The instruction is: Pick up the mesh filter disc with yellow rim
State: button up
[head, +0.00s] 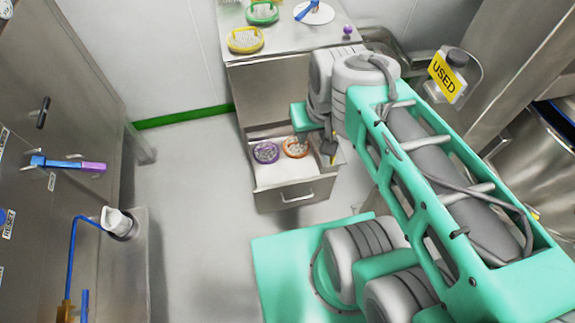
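The mesh filter disc with yellow rim (245,40) lies on the steel cabinet top near its front left corner. My gripper (329,147) points down over the right side of the open drawer (270,180), below and to the right of the yellow-rimmed disc and well apart from it. Its fingers are small and dark here, and I cannot tell whether they are open or shut. Nothing covers the yellow-rimmed disc.
A green-rimmed disc (262,12) lies just behind the yellow one. A purple-rimmed disc (266,152) and an orange-rimmed disc (296,147) lie in the drawer. A small purple knob (347,31) and a white dish (314,12) with a blue tool are on the cabinet top (290,40).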

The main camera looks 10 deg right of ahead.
aim_at(243, 40)
jog(key=k, duration=0.35)
jog(key=z, duration=0.45)
jog(key=i, duration=0.7)
jog(key=u, duration=2.55)
jog(key=i, duration=0.5)
